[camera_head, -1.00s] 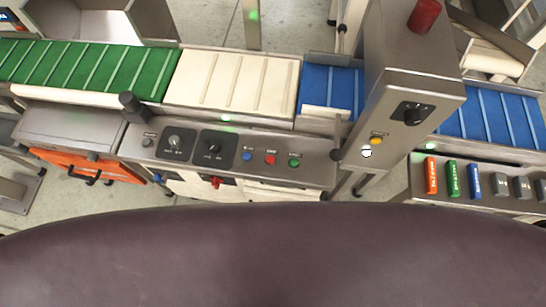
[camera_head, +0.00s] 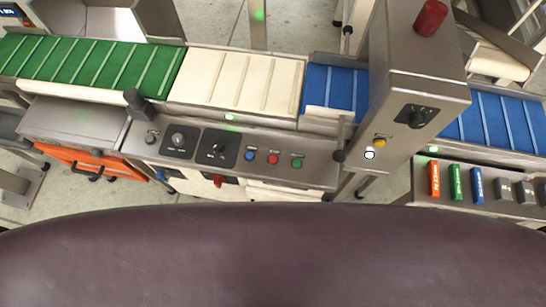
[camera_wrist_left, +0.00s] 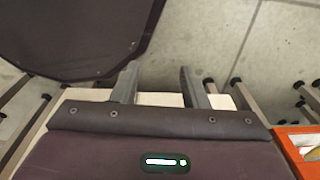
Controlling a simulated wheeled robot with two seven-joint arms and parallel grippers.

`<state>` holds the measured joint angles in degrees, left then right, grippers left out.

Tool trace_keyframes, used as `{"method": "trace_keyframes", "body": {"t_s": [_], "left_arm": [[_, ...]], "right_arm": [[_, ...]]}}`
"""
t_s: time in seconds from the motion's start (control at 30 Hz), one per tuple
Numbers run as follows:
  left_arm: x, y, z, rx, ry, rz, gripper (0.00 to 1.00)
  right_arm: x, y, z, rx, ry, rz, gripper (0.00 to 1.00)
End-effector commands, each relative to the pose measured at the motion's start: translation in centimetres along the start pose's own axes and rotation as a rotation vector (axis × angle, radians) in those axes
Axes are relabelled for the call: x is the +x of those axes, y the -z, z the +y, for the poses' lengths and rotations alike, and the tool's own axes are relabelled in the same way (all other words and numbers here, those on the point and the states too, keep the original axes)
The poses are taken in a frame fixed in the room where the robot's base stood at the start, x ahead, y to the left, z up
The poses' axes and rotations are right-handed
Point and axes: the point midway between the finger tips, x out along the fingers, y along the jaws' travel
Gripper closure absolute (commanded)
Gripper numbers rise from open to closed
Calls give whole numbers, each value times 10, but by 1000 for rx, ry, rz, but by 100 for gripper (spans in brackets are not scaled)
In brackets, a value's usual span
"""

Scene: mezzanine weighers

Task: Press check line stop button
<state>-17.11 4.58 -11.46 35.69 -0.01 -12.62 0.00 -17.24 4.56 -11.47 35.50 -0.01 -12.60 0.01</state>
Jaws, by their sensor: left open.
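A grey control panel (camera_head: 322,172) runs along the front of the conveyor in the head view. It carries a blue button (camera_head: 249,155), a red button (camera_head: 273,159) and a green button (camera_head: 297,163) in a row. The red one looks like a stop button, but its small label is hard to read. My left gripper (camera_wrist_left: 160,86) shows only in the left wrist view, with its two fingers apart and nothing between them. Pale floor and a light surface lie beyond it. No gripper touches the panel in the head view. My right gripper is not in view.
A metal tower (camera_head: 408,90) with a red lamp (camera_head: 430,17) and a yellow button (camera_head: 380,142) rises at right. An orange drawer (camera_head: 85,162) is at left. Green, cream and blue belts run behind.

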Motion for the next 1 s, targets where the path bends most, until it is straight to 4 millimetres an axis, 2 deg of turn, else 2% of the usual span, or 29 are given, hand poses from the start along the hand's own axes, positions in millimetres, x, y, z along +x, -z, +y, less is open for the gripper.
{"method": "trace_keyframes", "body": {"t_s": [0.03,0.3,1.0], "left_arm": [[0,0,0,0,0,-1,67],[0,-2,0,0,0,-3,100],[0,-3,0,0,-1,-5,100]], "right_arm": [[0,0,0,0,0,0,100],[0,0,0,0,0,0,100],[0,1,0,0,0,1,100]]}}
